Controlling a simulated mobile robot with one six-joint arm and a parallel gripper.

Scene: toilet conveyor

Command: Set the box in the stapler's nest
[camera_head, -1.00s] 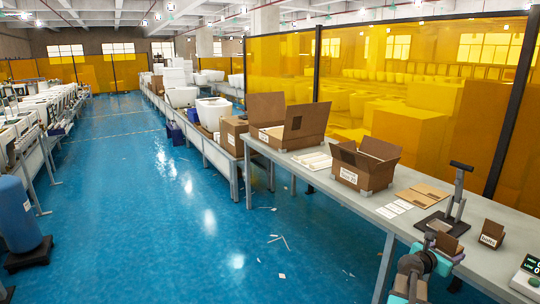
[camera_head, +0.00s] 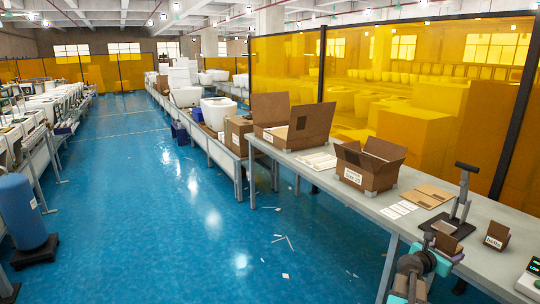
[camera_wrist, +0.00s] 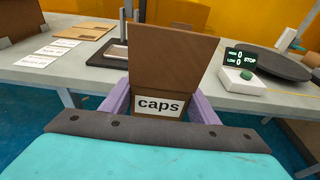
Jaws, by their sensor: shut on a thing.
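My gripper (camera_wrist: 155,105) is shut on a small brown box (camera_wrist: 170,65) with a white label reading "caps". In the head view my gripper (camera_head: 446,248) holds this box at the table's front edge, in front of the stapler (camera_head: 464,200). The stapler has a dark base and an upright post with a black head. In the wrist view its dark base with a pale framed recess (camera_wrist: 118,53), apparently the nest, lies beyond and left of the held box. The held box hides part of the stapler, and its underside is hidden.
Another small labelled brown box (camera_head: 497,235) stands right of the stapler. White labels (camera_head: 400,209) and flat cardboard (camera_head: 427,195) lie left of it. An open carton (camera_head: 366,168) stands further left. A display unit (camera_wrist: 240,62) and a dark round plate (camera_wrist: 268,64) are at right.

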